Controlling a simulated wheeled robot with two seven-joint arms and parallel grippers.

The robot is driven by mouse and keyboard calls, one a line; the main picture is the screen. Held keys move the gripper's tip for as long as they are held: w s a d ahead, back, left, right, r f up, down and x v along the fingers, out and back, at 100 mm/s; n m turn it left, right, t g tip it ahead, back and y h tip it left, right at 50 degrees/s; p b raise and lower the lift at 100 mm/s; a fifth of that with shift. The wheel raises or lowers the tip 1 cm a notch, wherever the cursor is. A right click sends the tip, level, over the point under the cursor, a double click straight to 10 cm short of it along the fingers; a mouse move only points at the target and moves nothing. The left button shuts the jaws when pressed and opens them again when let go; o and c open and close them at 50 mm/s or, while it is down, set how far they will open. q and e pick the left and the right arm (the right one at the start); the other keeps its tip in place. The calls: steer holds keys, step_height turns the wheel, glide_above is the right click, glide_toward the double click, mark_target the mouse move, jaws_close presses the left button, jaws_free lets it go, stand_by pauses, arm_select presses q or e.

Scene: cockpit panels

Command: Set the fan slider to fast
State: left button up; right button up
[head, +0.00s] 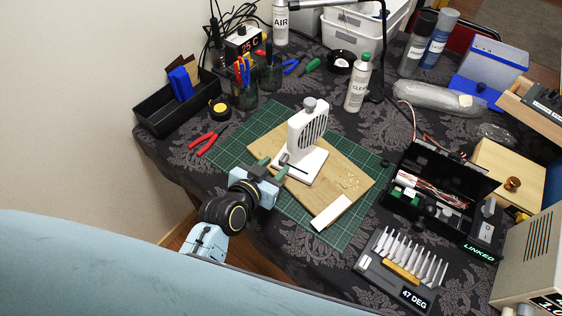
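A small white desk fan (307,128) with a grey knob on top stands upright on a wooden board near the middle of the head view. Its white base (311,166) carries a dark slot-like line on the side toward my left gripper. I take this as the slider area, but the slider knob and its setting are too small to tell. My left gripper (273,166) is just left of the base, its two green-tipped fingers apart with nothing visible between them. I cannot tell whether a fingertip touches the base. My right gripper is not in view.
The wooden board (345,182) lies on a green cutting mat (234,151). Red pliers (204,141) lie left, a white strip (332,213) at the board's front. An open black toolbox (440,180) and a bit rack (402,262) stand right. A spray bottle (357,88) stands behind.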

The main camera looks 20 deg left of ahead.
mark_target(281, 161)
arm_select(q)
steer(key=shift+b+x, duration=0.35)
steer(key=shift+x, duration=1.8)
jaws_close()
